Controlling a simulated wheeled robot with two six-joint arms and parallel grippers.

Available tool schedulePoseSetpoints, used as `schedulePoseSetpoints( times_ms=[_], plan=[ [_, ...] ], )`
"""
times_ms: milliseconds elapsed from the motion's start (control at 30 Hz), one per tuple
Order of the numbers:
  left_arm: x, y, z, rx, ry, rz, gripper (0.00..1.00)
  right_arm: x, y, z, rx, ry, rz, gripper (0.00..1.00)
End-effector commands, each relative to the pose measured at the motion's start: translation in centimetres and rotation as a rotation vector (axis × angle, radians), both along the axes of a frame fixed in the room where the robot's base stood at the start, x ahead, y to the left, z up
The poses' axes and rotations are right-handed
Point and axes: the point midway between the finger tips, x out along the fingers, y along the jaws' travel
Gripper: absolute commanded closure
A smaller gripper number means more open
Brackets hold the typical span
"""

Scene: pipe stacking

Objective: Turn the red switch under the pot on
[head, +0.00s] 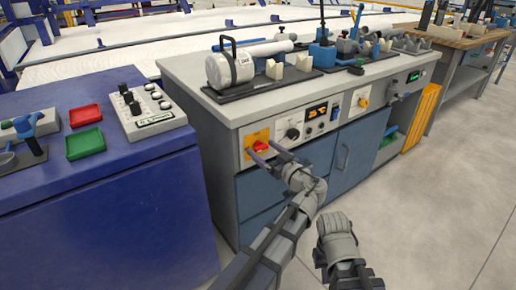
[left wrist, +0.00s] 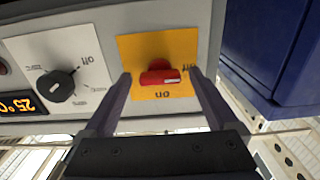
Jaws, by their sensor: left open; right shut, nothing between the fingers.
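The red switch (head: 260,146) sits on a yellow plate on the front of the grey cabinet, and it also shows in the left wrist view (left wrist: 159,75). Its red handle lies sideways in the left wrist view, its right end near the "off" label; "on" reads below it. My left gripper (head: 262,149) is open in front of the switch. In the left wrist view its fingers (left wrist: 161,78) stand on either side of the handle, with gaps visible. Contact with the plate cannot be told. Only my right arm's wrist shows low in the head view; its fingers are hidden.
A black dial (left wrist: 56,86) and a temperature display (head: 317,111) are beside the yellow plate. A white cylinder (head: 231,67) lies on a stand on the cabinet top. A blue bench (head: 100,210) stands close on the left. The floor (head: 430,200) at right is clear.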

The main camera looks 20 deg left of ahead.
Motion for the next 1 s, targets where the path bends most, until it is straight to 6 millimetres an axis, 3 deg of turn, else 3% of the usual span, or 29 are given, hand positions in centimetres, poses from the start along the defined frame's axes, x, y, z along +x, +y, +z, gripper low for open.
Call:
schedulePoseSetpoints(
  times_ms=[167, 900, 1000],
  plan=[
    [-0.02, -0.01, 0.00, 0.000, 0.000, 0.000, 0.09, -0.02, -0.02, 0.00, 0.000, 0.000, 0.000, 1.00],
    [-0.03, 0.01, 0.00, 0.000, 0.000, 0.000, 0.92, -0.02, -0.02, 0.00, 0.000, 0.000, 0.000, 1.00],
    [-0.03, 0.01, 0.00, 0.001, 0.002, 0.000, 0.93, -0.02, -0.02, 0.00, 0.000, 0.000, 0.000, 1.00]
  ],
)
